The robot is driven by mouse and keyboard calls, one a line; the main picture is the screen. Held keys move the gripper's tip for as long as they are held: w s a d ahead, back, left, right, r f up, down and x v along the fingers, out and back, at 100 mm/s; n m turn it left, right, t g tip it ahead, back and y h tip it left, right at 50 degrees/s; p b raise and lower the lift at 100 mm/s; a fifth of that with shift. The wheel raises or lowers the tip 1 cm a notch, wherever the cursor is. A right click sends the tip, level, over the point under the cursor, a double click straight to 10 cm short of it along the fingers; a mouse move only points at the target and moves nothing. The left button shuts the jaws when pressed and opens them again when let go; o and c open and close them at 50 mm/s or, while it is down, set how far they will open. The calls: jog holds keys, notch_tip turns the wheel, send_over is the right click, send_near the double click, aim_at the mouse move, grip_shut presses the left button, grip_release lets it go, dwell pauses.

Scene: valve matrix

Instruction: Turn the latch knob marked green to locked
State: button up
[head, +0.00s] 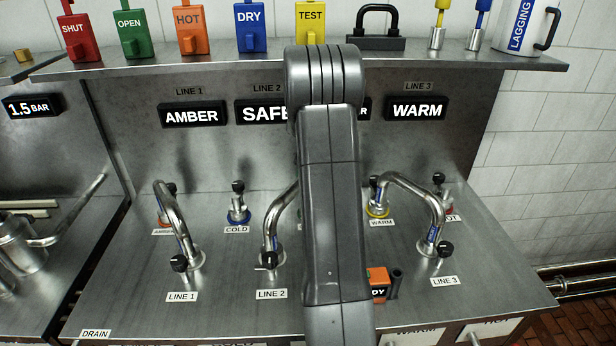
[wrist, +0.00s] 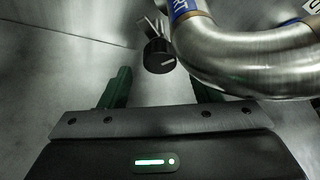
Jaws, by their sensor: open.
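No knob with a green mark shows in either view; my arm hides the middle of the bench in the head view. In the wrist view a round black knob (wrist: 159,56) with a white line sits beside a bent steel pipe (wrist: 250,58) with a blue lettered band. I cannot tell which bench knob it is. My gripper (wrist: 160,84) is open and empty, with a dark green finger on either side below the knob and apart from it. In the head view the gripper is hidden behind my arm.
Bent pipes with black knobs stand at LINE 1 (head: 180,263), LINE 2 (head: 268,259) and LINE 3 (head: 444,249). Behind are a blue-ringed COLD knob (head: 238,214) and a yellow-ringed WARM knob (head: 377,210). An orange block (head: 378,279) stands right of my arm. The front-left bench is clear.

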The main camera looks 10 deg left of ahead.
jog(key=shift+x, duration=1.25)
jog(key=c, duration=1)
jog(key=shift+a+m+t+h+b, duration=0.1)
jog(key=shift+m+t+h+b, duration=0.2)
jog(key=shift+m, duration=0.55)
jog(key=shift+m+t+h+b, duration=0.15)
jog(key=shift+m+b, duration=0.25)
jog(key=shift+m, duration=0.45)
jog(key=shift+m+h, duration=0.25)
jog(key=shift+m, duration=0.35)
jog(key=o, duration=1)
